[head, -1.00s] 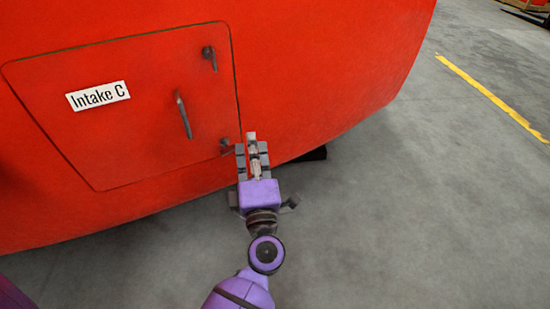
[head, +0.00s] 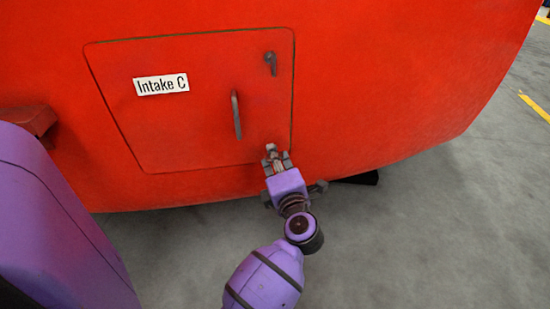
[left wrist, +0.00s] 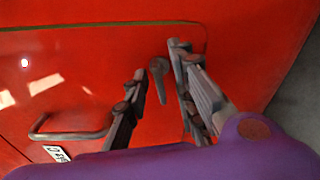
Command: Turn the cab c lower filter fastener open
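The cab C intake panel (head: 190,105) is a red hatch labelled "Intake C". Its lower filter fastener (head: 270,148) is a small grey lever at the panel's lower right corner, partly hidden by my left gripper (head: 277,158) in the head view. In the left wrist view the fastener (left wrist: 159,72) stands between the two parted fingers of my left gripper (left wrist: 158,62). Its lever points down in that picture, towards the panel's middle. Gaps show on both sides of it, so the fingers look open around it. My right gripper is not in view.
The upper fastener (head: 271,62) sits at the panel's upper right corner. A bar handle (head: 237,115) stands out from the panel, and shows in the left wrist view (left wrist: 72,132). Grey floor (head: 420,220) lies open below and right of the red nosecone.

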